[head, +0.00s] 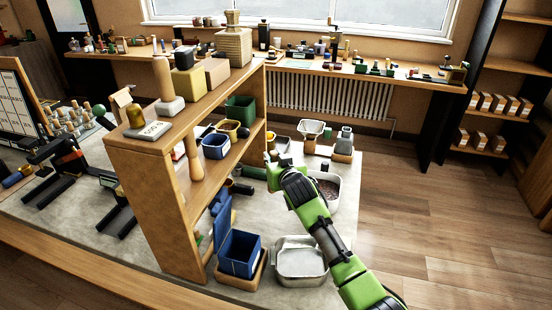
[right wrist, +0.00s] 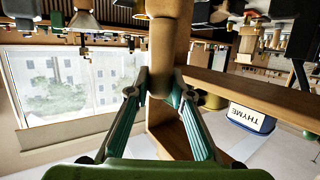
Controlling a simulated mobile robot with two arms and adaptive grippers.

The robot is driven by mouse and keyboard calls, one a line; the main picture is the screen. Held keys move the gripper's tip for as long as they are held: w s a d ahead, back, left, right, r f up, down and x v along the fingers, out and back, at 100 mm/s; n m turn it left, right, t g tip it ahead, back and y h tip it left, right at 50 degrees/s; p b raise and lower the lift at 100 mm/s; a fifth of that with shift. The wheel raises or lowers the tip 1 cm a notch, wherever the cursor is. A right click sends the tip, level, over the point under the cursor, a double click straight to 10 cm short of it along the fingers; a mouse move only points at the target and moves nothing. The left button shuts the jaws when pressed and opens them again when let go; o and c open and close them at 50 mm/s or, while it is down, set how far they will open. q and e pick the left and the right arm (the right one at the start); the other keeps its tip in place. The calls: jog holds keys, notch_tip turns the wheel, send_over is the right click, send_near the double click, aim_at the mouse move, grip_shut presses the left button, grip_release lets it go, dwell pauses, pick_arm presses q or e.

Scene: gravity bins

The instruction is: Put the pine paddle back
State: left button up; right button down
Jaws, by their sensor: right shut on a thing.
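My right gripper (head: 276,168) is beside the right side of the wooden shelf unit (head: 165,185), above the grey tabletop. In the right wrist view its two fingers (right wrist: 163,92) are closed on a pale wooden, handle-like piece, which I take for the pine paddle (right wrist: 170,45). Its far end runs out of the top of that view. In the head view the held piece cannot be made out clearly. Another pale wooden handle (head: 193,155) stands inside the shelf unit, and one with a white base (head: 163,77) stands on its top. My left gripper is not in view.
A blue bin (head: 239,254) and a metal pan (head: 300,262) stand at the front. Green (head: 240,109) and blue (head: 215,146) bins sit in the shelf. A bin labelled THYME (right wrist: 250,118) appears upside down in the wrist view.

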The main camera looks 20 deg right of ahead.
jog(key=shift+a+r, duration=0.1)
jog(key=shift+f+b, duration=0.5)
jog(key=shift+f, duration=0.45)
notch_tip(320, 180, down, 4)
jog(key=shift+r+b, duration=0.2)
jog(key=shift+b, duration=1.05)
jog(key=shift+f, duration=0.35)
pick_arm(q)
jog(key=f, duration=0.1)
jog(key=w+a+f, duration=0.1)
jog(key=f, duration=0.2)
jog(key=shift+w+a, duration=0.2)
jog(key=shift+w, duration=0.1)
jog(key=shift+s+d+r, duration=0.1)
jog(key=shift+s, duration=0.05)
